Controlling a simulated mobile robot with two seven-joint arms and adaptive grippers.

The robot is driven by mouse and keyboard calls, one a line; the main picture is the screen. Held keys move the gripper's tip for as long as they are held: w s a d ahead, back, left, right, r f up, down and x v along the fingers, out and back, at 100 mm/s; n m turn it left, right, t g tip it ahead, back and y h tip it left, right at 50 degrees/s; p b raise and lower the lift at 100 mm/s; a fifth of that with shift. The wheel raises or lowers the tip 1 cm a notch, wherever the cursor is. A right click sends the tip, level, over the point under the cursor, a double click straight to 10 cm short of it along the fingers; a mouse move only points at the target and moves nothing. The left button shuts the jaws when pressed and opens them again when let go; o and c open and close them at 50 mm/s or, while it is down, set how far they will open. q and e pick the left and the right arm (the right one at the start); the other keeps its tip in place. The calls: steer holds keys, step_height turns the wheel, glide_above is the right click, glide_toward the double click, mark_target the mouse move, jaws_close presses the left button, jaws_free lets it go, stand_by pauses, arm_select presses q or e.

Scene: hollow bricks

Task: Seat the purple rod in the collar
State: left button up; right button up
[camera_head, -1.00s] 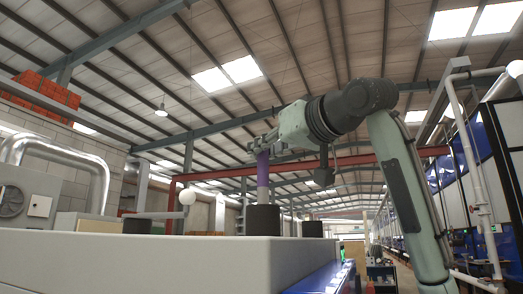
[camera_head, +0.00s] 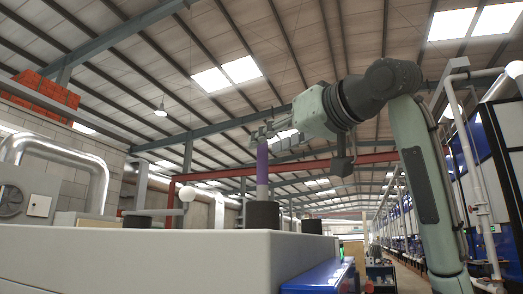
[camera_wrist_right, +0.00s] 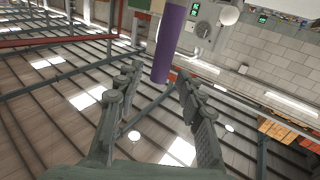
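The purple rod (camera_head: 262,166) stands upright in the head view, with a paler lower part. Its lower end meets the dark round collar (camera_head: 262,214) on the light worktop; how deep it sits inside cannot be seen. My right gripper (camera_head: 264,133) is at the rod's top end, coming from the upper right. In the right wrist view my right gripper (camera_wrist_right: 158,82) has its fingers spread apart. The purple rod (camera_wrist_right: 169,40) shows between and beyond the fingertips, its near end free of both fingers. My left gripper is not in view.
Other dark round pieces stand on the worktop (camera_head: 150,262), one at the left (camera_head: 137,222) and one at the right (camera_head: 312,226). A blue box edge (camera_head: 322,277) is at the worktop's right.

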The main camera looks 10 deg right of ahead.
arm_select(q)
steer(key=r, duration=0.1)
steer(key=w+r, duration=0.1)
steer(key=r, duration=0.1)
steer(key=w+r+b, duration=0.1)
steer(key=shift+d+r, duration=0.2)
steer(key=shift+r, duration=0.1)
arm_select(e)
steer(key=v, duration=0.8)
steer(key=shift+s+d, duration=0.2)
steer(key=shift+s, duration=0.15)
